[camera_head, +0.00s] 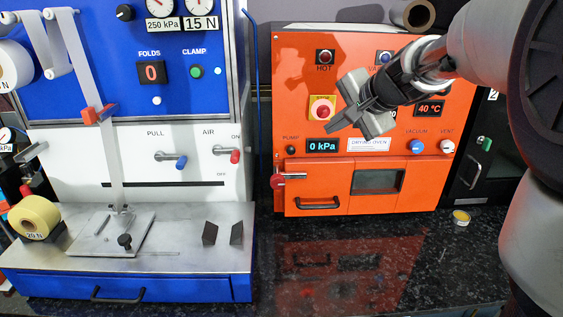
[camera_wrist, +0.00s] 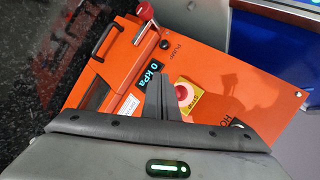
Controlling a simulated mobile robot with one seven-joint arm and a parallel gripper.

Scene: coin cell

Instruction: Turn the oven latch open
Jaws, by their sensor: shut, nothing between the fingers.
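The orange drying oven (camera_head: 290,100) stands on the dark counter at the middle right. Its latch (camera_head: 277,181), a metal lever with a red knob, lies roughly level at the left edge of the closed oven door (camera_head: 330,177). The latch's red knob (camera_wrist: 145,11) also shows at the top of the wrist view. My gripper (camera_head: 328,131) is in front of the oven's panel, above and to the right of the latch and apart from it. Its fingers (camera_wrist: 160,78) are shut together and empty.
A red emergency button (camera_head: 322,110) on a yellow plate, the pressure display (camera_head: 323,146) and blue and white knobs are on the oven panel near my gripper. A blue and white machine (camera_head: 130,170) stands left. The dark counter (camera_head: 340,270) before the oven is mostly clear; a small yellow roll (camera_head: 461,217) lies right.

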